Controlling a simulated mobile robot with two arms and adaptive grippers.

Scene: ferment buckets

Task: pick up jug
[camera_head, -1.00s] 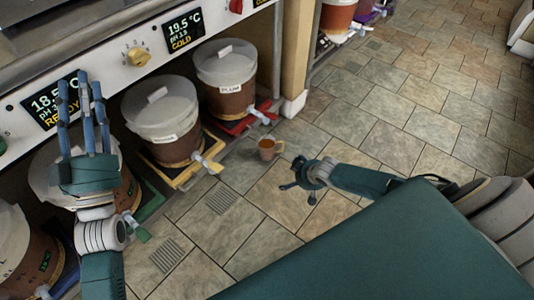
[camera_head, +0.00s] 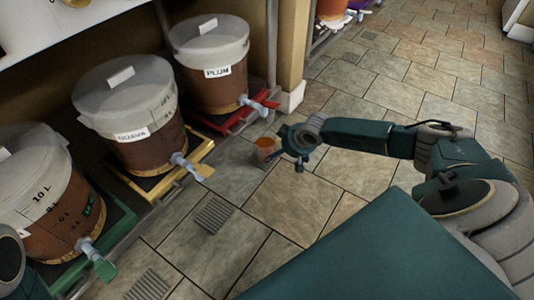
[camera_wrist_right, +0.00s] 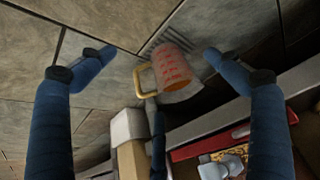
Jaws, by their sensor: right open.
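The jug (camera_head: 265,150) is a small orange-brown vessel on the tiled floor in front of the plum bucket. In the right wrist view the jug (camera_wrist_right: 172,66) shows red markings and a yellow handle on its left side. My right gripper (camera_head: 287,143) is close beside the jug's right side in the head view and partly covers it. In the wrist view my right gripper's blue fingers (camera_wrist_right: 158,56) are spread wide, with the jug beyond and between them; no contact shows. My left gripper is out of view; only a bit of my left arm shows at the left edge.
The plum bucket (camera_head: 211,65) on its red stand (camera_head: 232,122), the guava bucket (camera_head: 130,110) on its yellow stand (camera_head: 188,176) and another bucket (camera_head: 45,195) line the left, taps facing the aisle. A post (camera_head: 292,50) stands behind the jug. Open floor (camera_head: 400,100) lies to the right.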

